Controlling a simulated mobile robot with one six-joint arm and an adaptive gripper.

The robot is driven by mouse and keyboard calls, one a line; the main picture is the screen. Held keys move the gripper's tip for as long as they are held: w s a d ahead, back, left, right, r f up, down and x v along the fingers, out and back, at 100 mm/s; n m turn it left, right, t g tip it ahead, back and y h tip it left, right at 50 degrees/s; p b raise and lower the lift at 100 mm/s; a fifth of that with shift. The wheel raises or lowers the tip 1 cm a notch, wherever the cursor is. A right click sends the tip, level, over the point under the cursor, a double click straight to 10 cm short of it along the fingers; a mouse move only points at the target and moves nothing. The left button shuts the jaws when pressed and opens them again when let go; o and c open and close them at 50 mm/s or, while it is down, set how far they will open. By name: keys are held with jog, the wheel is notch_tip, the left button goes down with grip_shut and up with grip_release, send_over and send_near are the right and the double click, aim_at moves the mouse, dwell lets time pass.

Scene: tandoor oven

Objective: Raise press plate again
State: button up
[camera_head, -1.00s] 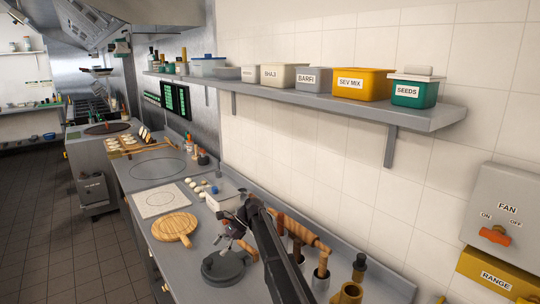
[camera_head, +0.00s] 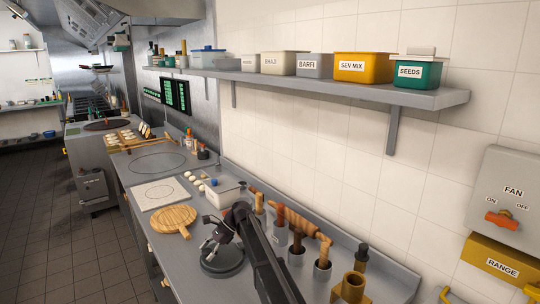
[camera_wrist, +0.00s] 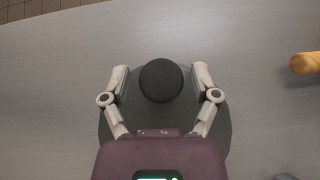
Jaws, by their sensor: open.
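The press plate (camera_head: 228,264) is a dark grey round disc lying on the steel counter in the head view, partly hidden by my arm. It also shows in the wrist view (camera_wrist: 160,117), with a black round knob (camera_wrist: 161,80) standing out from it. My gripper (camera_head: 209,246) is over the plate in the head view. In the wrist view my gripper (camera_wrist: 161,74) is open, with one finger on each side of the knob and a visible gap on both sides. The gripper's height against the knob is hard to tell.
A round wooden board (camera_head: 174,221) and a white square board (camera_head: 160,194) lie beyond the plate. A white box (camera_head: 224,192) stands behind my arm. Wooden-handled tools in metal holders (camera_head: 297,250) stand to the right. A shelf (camera_head: 400,97) with tubs hangs above.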

jog(key=c, duration=0.7)
jog(key=shift+c, duration=0.2)
jog(key=shift+r, duration=0.1)
jog(key=shift+w+d+r+p, duration=0.1)
jog(key=shift+d+r+p, duration=0.1)
jog(key=shift+r+p, duration=0.4)
jog(key=shift+w+d+r+p, duration=0.1)
jog(key=shift+d+r+p, duration=0.05)
jog(key=shift+r+p, duration=0.4)
jog(key=shift+w+d+r+p, duration=0.15)
jog(key=shift+r+p, duration=0.35)
jog(key=shift+p, duration=0.05)
jog(key=shift+w+d+r+p, duration=0.1)
jog(key=shift+d+r+p, duration=0.05)
jog(key=shift+r+p, duration=0.35)
jog(key=shift+d, duration=0.1)
jog(key=shift+r, duration=0.1)
